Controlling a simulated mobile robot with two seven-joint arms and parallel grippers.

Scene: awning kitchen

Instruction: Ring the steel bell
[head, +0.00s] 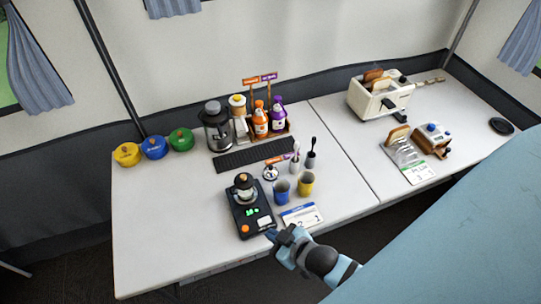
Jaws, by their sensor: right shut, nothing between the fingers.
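The steel bell (271,173) appears to be the small shiny dome on a dark base, standing on the white table beside a small orange and purple sign (280,157). It is small in the picture and its details are hard to make out. My right gripper (271,234) comes in from the lower right, at the table's front edge near the scale. It is shut and empty, and well apart from the bell, which is farther back. My left gripper is not in view.
A black scale (250,217) with a jar (245,189) stands left of the bell. A blue cup (281,189), a yellow cup (306,184) and a card (301,216) lie between bell and front edge. A dark mat (254,155) is behind.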

